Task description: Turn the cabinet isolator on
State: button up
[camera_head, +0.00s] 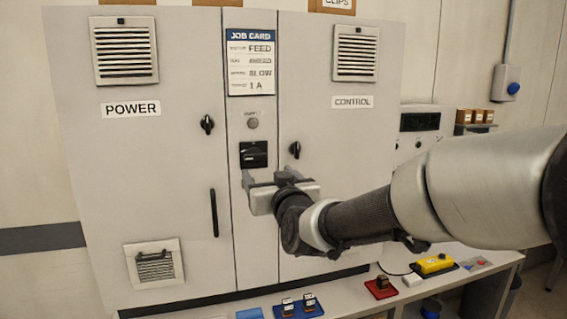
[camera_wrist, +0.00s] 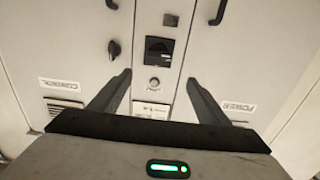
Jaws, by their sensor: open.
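The cabinet isolator (camera_head: 254,154) is a black square switch on the narrow middle panel of the grey cabinet (camera_head: 180,190), below a round lamp or button (camera_head: 253,123). My gripper (camera_head: 267,174) is open and empty, with its fingers just below the isolator in the head view. I cannot tell whether they touch the panel. The wrist view is upside down. In it the isolator (camera_wrist: 158,60) lies between and a little beyond the fingertips of my gripper (camera_wrist: 158,77). The isolator's handle position is too small to read.
A job card (camera_head: 250,62) hangs above the lamp. Black knobs sit on the POWER door (camera_head: 207,124) and the CONTROL door (camera_head: 295,150). A long black handle (camera_head: 214,212) is on the POWER door. The shelf in front holds a blue tray (camera_head: 298,308), a red tray (camera_head: 381,288) and a yellow box (camera_head: 434,264).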

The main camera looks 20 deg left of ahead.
aim_at(256, 156)
jog(key=p+x, duration=0.1)
jog(key=x, duration=1)
jog(key=p+x, duration=0.1)
jog(key=x, duration=0.4)
jog(key=shift+w+d+p, duration=0.1)
jog(key=shift+w+p, duration=0.2)
jog(key=shift+w, duration=0.2)
jog(key=c, duration=1.1)
